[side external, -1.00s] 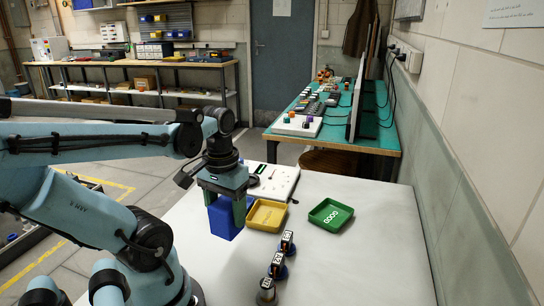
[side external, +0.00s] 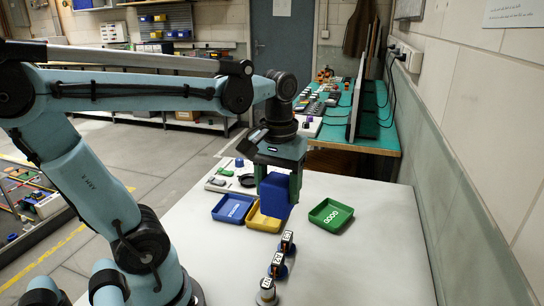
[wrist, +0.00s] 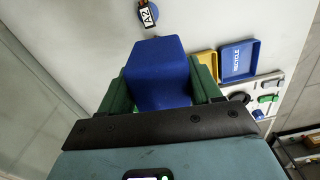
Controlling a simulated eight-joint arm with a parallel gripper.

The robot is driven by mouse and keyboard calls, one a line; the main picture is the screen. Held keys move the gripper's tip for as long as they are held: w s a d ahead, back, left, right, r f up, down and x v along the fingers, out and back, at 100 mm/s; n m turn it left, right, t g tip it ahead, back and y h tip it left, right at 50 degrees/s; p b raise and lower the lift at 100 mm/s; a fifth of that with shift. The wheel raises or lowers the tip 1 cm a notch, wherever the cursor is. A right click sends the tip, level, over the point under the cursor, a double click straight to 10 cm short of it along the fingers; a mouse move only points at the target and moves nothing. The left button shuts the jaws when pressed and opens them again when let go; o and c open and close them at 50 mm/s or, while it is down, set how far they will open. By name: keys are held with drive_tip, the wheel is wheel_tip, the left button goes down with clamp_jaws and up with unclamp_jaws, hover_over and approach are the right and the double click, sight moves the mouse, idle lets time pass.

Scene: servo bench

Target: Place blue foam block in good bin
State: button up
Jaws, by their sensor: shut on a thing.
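My gripper (side external: 277,180) is shut on the blue foam block (side external: 273,197) and holds it in the air in front of the yellow bin in the side view. In the wrist view the blue foam block (wrist: 158,72) sits between the two green fingers (wrist: 160,85). The green bin (side external: 331,214), marked GOOD, lies on the white table to the right of the block and is empty. It is not seen in the wrist view.
A yellow bin (side external: 262,222) is partly hidden behind the block. A blue bin (side external: 232,208), marked RECYCLE in the wrist view (wrist: 238,61), stands left of it. Several small labelled servos (side external: 277,264) stand in a row nearer the camera. The table's right side is clear.

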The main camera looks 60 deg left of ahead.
drive_tip(key=w+d+f+n, duration=0.1)
drive_tip(key=w+d, duration=0.2)
drive_tip(key=w, duration=0.5)
drive_tip(key=w+d+f, duration=0.1)
drive_tip(key=w+d, duration=0.1)
drive_tip(key=w, duration=0.6)
approach(331, 217)
drive_tip(key=shift+f, duration=1.85)
drive_tip(key=shift+f, duration=0.2)
drive_tip(key=o, duration=1)
drive_tip(key=shift+o, duration=0.2)
drive_tip(key=shift+r, duration=0.15)
